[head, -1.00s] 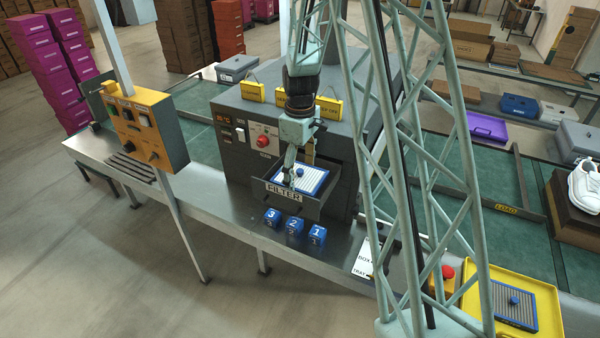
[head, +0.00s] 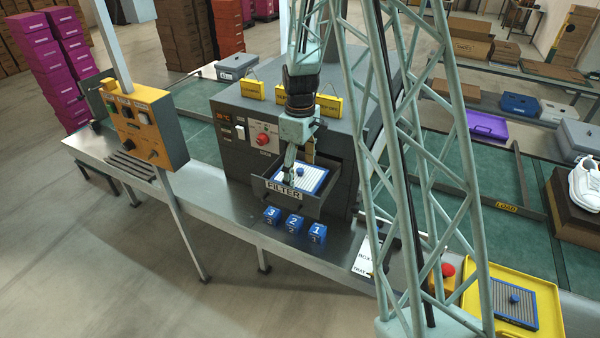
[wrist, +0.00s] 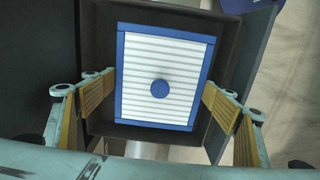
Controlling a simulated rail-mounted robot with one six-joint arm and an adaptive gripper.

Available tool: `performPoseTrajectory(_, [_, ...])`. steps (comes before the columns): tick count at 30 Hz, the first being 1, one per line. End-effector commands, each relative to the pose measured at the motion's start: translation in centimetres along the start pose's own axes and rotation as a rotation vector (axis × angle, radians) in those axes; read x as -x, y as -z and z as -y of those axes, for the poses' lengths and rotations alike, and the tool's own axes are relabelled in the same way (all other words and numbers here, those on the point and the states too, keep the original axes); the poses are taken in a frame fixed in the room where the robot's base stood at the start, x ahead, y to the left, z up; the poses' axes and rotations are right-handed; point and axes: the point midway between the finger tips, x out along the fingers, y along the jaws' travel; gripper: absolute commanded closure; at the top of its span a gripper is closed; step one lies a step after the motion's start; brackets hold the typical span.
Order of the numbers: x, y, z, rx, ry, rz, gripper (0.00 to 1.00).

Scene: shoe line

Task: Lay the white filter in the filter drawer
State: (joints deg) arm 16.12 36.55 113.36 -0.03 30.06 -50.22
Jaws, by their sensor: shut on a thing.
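The white filter (wrist: 165,65), a ribbed white panel with a blue frame and blue centre knob, is level inside the open filter drawer (head: 283,195) of the dark machine. It also shows in the head view (head: 312,176). My gripper (wrist: 160,92) is shut on the filter, its yellow-padded fingers against the left and right frame edges. In the wrist view the filter lies within the drawer walls. I cannot tell whether it touches the drawer floor. In the head view my gripper hides part of the filter.
A grey filter with a blue knob (head: 514,301) lies in a yellow tray (head: 549,291) at the lower right. Blue numbered blocks (head: 294,223) stand on the bench before the drawer. An orange control box (head: 145,128) stands at the left.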

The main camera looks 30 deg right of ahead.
Motion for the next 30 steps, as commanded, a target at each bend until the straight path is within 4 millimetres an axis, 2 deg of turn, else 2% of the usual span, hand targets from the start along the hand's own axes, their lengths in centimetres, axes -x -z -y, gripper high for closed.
performPoseTrajectory(28, [-0.75,0.0,0.0,0.0,0.0,0.0,0.32])
performPoseTrajectory(29, [-0.75,0.0,0.0,0.0,0.0,0.0,0.2])
performPoseTrajectory(30, [-0.75,0.0,0.0,0.0,0.0,0.0,0.16])
